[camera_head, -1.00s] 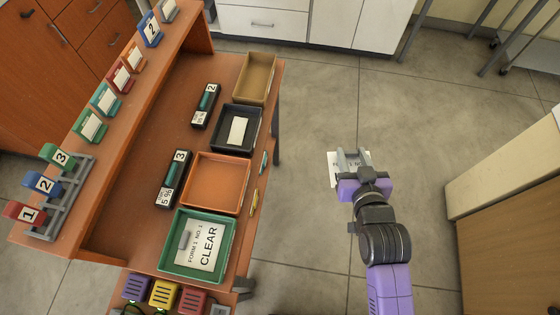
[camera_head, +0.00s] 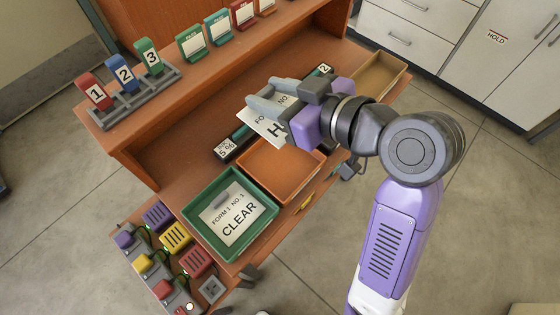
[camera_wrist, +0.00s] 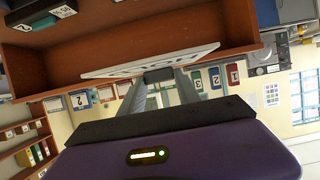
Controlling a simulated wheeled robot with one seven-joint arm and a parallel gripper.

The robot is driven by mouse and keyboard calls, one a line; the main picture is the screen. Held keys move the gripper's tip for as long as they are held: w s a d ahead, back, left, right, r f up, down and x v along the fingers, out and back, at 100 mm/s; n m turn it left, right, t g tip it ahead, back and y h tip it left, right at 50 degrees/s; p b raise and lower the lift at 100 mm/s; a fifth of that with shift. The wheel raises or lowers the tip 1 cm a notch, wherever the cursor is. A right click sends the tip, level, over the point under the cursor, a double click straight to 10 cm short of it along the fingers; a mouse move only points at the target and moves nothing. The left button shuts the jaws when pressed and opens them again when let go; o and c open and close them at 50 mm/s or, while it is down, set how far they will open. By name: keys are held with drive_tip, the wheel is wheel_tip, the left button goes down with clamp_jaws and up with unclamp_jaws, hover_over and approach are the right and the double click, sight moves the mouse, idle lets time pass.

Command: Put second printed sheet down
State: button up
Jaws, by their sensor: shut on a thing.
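My gripper (camera_head: 275,106) is shut on a white printed sheet (camera_head: 262,122) and holds it above the desk. The sheet's visible text includes "FO", "NO" and a large "H"; the rest is hidden by the gripper. In the wrist view the sheet (camera_wrist: 150,65) shows nearly edge-on at the fingertips. The black tray is hidden behind my gripper and arm.
A tan tray (camera_head: 378,76) stands at the desk's far end. A rack (camera_head: 130,95) with numbered red, blue and green tags and several coloured card holders (camera_head: 190,43) stand on the raised shelf. A dark labelled block (camera_head: 228,149) lies beside the orange tray.

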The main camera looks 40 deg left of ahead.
wheel_tip(320, 180, down, 19)
drive_tip(key=shift+f+b, duration=0.2)
drive_tip(key=shift+b, duration=0.3)
drive_tip(key=shift+f, duration=0.15)
drive_tip(key=o, duration=1.3)
drive_tip(key=shift+r, duration=0.25)
drive_tip(key=v, duration=1.2)
